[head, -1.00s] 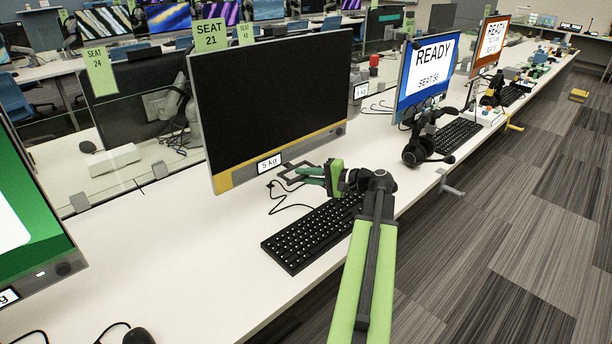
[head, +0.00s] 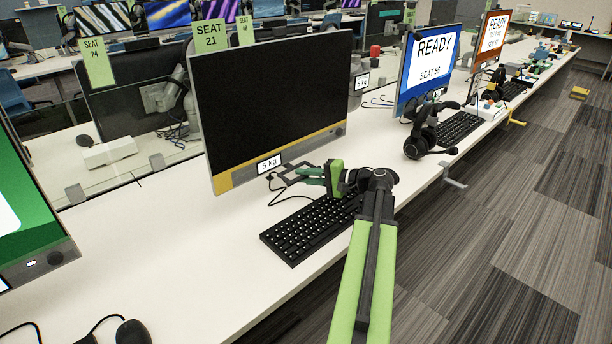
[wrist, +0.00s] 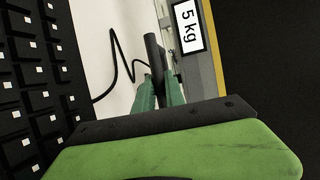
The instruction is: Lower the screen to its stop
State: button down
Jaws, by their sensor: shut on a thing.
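The screen (head: 270,105) is a large black panel with a grey and yellow lower edge and a "5 kg" label, standing over the white desk and tilted in the picture. The label and lower edge also show in the wrist view (wrist: 187,30). A dark bar (wrist: 152,58) shows at the screen's lower edge; whether it is fixed to the screen I cannot tell. My gripper (head: 311,176), with green fingers, is at the screen's lower edge, above the back of the keyboard. Its fingers (wrist: 159,92) are closed around the dark bar. The screen's support is hidden behind the panel.
A black keyboard (head: 310,228) lies just below my gripper, with a cable behind it. A headset (head: 425,140) stands to the right, before a blue "READY" screen (head: 430,60). A green screen (head: 30,220) stands at left. Bare desk (head: 150,250) lies between them.

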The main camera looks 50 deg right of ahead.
jog(key=shift+r, duration=0.15)
jog(key=c, duration=1.4)
grip_release()
jog(key=p+v, duration=0.3)
jog(key=v, duration=1.4)
jog(key=shift+s, duration=0.2)
jog(key=shift+c, duration=0.4)
